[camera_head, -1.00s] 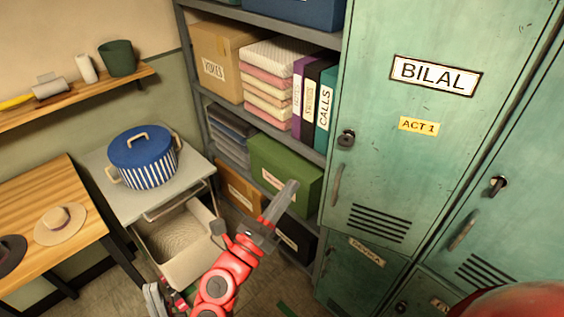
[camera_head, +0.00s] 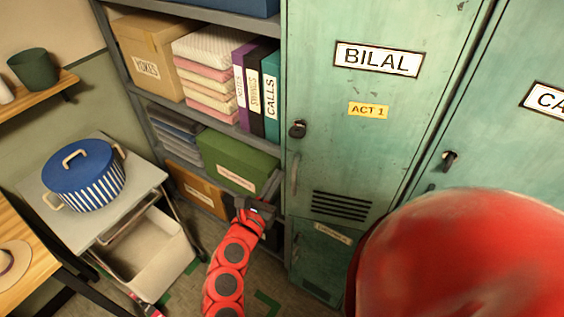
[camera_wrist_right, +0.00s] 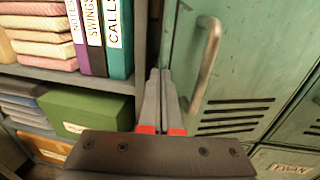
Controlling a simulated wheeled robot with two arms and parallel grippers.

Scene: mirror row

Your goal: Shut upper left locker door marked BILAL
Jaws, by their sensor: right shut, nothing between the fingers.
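The green BILAL locker door (camera_head: 350,120) is at the upper right of the middle in the head view, with a keyed lock (camera_head: 297,129) and a pull handle (camera_head: 294,172) on its left side. It looks nearly flush with the locker front; I cannot tell whether it is fully shut. My right gripper (camera_head: 271,187) is shut and empty, just left of the handle, by the door's left edge. In the right wrist view its fingers (camera_wrist_right: 160,98) point along that edge, with the handle (camera_wrist_right: 208,62) to their right. A red sliver at the bottom left may be my left gripper.
A shelf with a green box (camera_head: 235,163), binders (camera_head: 270,95) and folded cloth (camera_head: 207,80) stands directly left of the locker. Another locker door (camera_head: 500,130) is on the right. A trolley with a blue striped pot (camera_head: 84,175) stands at the left. My red arm link covers the lower right.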

